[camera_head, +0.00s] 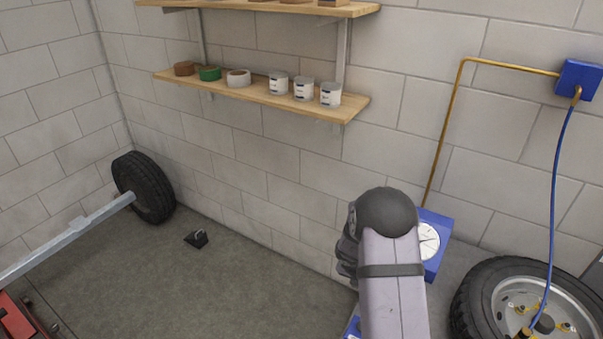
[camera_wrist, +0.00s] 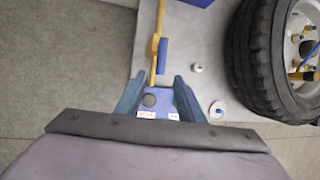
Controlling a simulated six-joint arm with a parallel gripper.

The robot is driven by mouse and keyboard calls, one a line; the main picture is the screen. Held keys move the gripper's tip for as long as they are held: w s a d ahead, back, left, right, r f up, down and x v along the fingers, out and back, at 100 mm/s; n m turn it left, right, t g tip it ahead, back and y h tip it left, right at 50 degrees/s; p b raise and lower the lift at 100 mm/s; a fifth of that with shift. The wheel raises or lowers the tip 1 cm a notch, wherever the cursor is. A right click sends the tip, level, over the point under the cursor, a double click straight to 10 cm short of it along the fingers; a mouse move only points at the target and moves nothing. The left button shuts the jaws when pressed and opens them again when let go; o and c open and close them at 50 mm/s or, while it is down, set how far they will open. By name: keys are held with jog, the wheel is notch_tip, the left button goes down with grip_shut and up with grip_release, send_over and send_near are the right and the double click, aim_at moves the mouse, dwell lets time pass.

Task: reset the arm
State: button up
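My arm rises in the lower right of the head view, in front of the wall. My gripper is hidden behind it there. In the wrist view my gripper (camera_wrist: 159,84) shows two blue-grey fingers standing apart, with nothing seen clamped between them. A blue box (camera_wrist: 172,98) with a dark round spot and white labels shows in the gap between the fingers. It seems to lie beyond them, but the distance is hard to judge.
A spare wheel (camera_head: 472,308) lies at lower right; its tyre (camera_wrist: 247,65) also shows in the wrist view. A blue gauge unit (camera_head: 436,262) is partly behind my arm. A wall shelf (camera_head: 256,94) holds cans and tape rolls. Floor (camera_head: 190,290) left of my arm is mostly clear.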

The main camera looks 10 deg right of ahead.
jog(key=w+a+f+n+t+y, duration=0.3)
jog(key=a+n, duration=0.5)
jog(key=n, duration=0.7)
jog(key=s+a+n+g+y, duration=0.2)
jog(key=s+a+n+y, duration=0.3)
jog(key=a+n, duration=0.5)
jog(key=s+r+n+g+h, duration=0.1)
jog(key=s+r+n+g, duration=0.3)
jog(key=s+n, duration=0.55)
jog(key=s+r+n+g, duration=0.2)
jog(key=s+r+n, duration=0.45)
jog(key=s, duration=0.65)
jog(key=w+a+r+n+t+h, duration=0.1)
jog(key=w+r+n+t+h, duration=0.1)
jog(key=r, duration=0.5)
jog(key=shift+w+a+n+t, duration=0.15)
jog(key=shift+w+n+t, duration=0.55)
jog(key=shift+n, duration=0.1)
